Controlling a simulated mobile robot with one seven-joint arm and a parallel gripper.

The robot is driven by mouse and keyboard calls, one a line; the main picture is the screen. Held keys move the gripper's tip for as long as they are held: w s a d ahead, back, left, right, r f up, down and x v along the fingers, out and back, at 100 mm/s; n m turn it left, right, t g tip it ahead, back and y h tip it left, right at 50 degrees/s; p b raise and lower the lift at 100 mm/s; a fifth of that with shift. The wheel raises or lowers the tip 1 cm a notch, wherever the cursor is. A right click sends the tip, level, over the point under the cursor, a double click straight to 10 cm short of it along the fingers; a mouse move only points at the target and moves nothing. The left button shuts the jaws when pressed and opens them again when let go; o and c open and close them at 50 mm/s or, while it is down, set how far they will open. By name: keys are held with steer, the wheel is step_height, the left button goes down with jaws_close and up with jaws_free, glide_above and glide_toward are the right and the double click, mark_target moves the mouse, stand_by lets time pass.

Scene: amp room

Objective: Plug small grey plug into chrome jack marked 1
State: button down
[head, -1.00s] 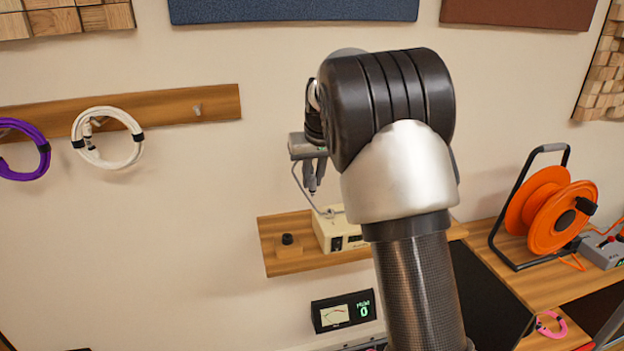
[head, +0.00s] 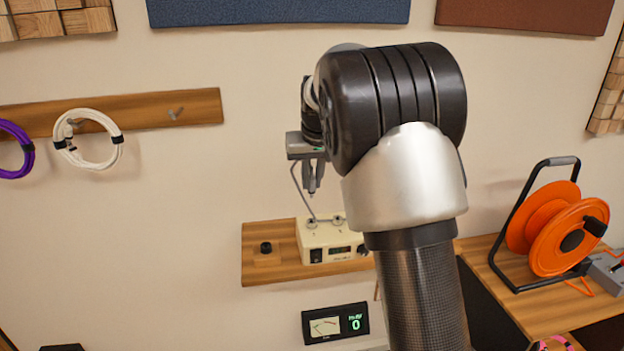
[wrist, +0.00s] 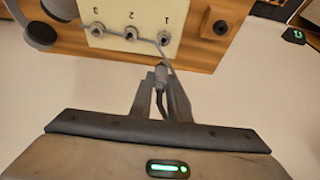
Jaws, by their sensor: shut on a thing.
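The cream box (head: 318,232) stands on a wooden wall shelf. In the wrist view its face (wrist: 146,19) has chrome jacks marked 3 (wrist: 97,29), 2 (wrist: 130,34) and 1 (wrist: 164,38). My gripper (wrist: 161,82) is shut on the small grey plug (wrist: 160,74), just below jack 1 in that view and apart from it. A thin grey cable (wrist: 148,41) crosses the face by the jacks towards the plug. In the head view my gripper (head: 313,188) hangs above the box, pointing down; the plug is too small to make out there.
A wooden block with a black knob (head: 265,248) sits left of the box; the knob also shows in the wrist view (wrist: 221,27). A meter (head: 336,323) is below the shelf. An orange cable reel (head: 568,235) stands at right. Coiled cables (head: 88,140) hang at left.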

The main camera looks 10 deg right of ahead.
steer(key=shift+f, duration=0.15)
steer(key=shift+f+b, duration=3.2)
steer(key=shift+f, duration=0.9)
steer(key=c, duration=1.6)
jaws_free()
steer(key=p+v, duration=0.1)
steer(key=v, duration=1.6)
steer(key=shift+s+r, duration=0.15)
